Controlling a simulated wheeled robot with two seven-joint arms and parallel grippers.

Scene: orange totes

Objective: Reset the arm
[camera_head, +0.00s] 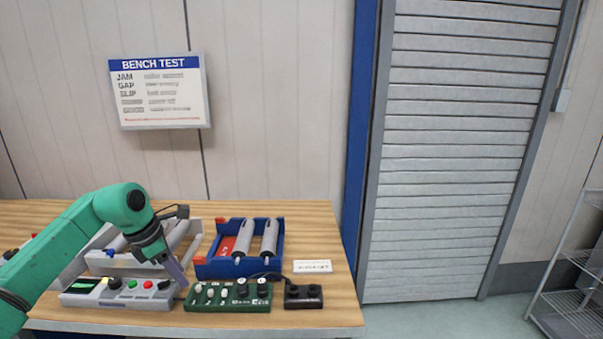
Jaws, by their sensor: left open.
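My left arm comes in from the left in green, bent down over the wooden bench (318,235). My left gripper (178,268) is open with nothing visible between its fingers. It points down beside a grey panel (92,299) with a small screen and coloured buttons, in front of the grey tray (100,264). Part of the panel and tray is hidden by the arm. My right gripper is not in view.
A blue tray (215,270) holds two grey cylinders (245,238) and a red piece. A green control box (228,304), a black box (303,303) and a white label (312,267) lie nearby. A wire rack (575,295) stands far right; the floor before the shutter is clear.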

